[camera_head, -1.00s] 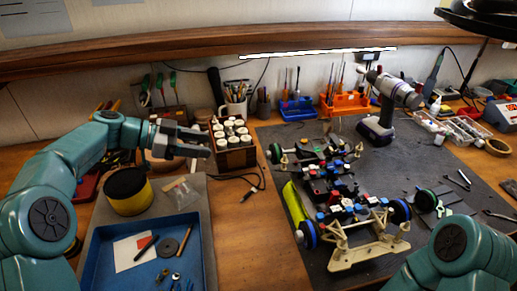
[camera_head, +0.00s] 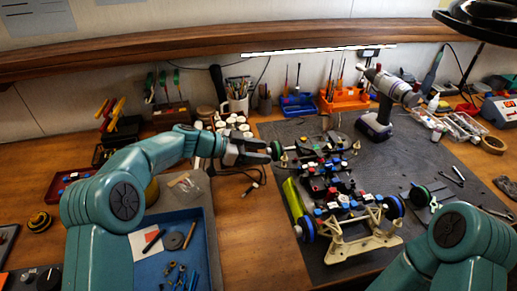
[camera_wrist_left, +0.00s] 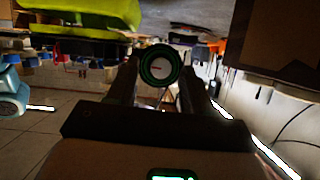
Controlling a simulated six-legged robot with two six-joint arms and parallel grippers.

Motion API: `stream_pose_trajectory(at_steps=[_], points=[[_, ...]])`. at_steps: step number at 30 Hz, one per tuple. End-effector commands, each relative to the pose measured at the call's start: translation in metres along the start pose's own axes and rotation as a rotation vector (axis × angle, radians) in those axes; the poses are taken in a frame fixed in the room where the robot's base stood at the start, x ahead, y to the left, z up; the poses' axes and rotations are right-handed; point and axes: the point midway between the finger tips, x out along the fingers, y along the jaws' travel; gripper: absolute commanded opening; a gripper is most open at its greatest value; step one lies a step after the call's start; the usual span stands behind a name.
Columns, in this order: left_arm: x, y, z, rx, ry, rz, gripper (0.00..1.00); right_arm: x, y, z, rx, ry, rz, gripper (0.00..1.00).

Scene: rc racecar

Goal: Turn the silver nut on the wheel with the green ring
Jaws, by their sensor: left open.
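The rc car (camera_head: 330,185) stands on the dark mat. Its far-left wheel with the green ring (camera_head: 277,150) shows at the tip of my left gripper (camera_head: 268,152). In the left wrist view the same green-ringed wheel (camera_wrist_left: 158,66) faces the camera, between the two fingertips of the open left gripper (camera_wrist_left: 160,80). The fingers are empty. Whether they touch the wheel I cannot tell. The silver nut at its centre is too dark and small to make out. My right arm shows at the lower right, but its gripper is out of view.
A yellow-green body shell (camera_head: 293,198) lies left of the car. A blue tray (camera_head: 205,262) with small parts sits below my left arm. A box of white-capped bottles (camera_head: 235,127) stands just behind the left gripper. A drill (camera_head: 378,120) stands behind the car.

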Motion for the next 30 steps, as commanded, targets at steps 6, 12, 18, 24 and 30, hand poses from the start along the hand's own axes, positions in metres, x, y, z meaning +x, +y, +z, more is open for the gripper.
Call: stream_pose_trajectory(at_steps=[6, 12, 18, 24, 30], points=[[0.000, 0.000, 0.000, 0.000, 0.000, 0.000, 0.51, 0.000, 0.000, 0.000, 0.000, 0.000, 0.000, 0.51], [0.000, 0.000, 0.000, 0.000, 0.000, 0.000, 0.00, 0.000, 0.000, 0.000, 0.000, 0.000, 0.000, 0.51], [0.000, 0.000, 0.000, -0.008, 0.001, 0.004, 0.00, 0.001, 0.000, 0.000, 0.000, 0.000, 0.000, 0.51], [0.001, -0.001, 0.001, -0.070, 0.001, 0.029, 0.00, 0.007, 0.003, 0.000, 0.000, 0.000, 0.000, 0.51], [0.001, -0.003, 0.001, -0.196, 0.002, 0.082, 0.00, 0.012, 0.004, 0.000, 0.000, 0.000, 0.000, 0.51]])
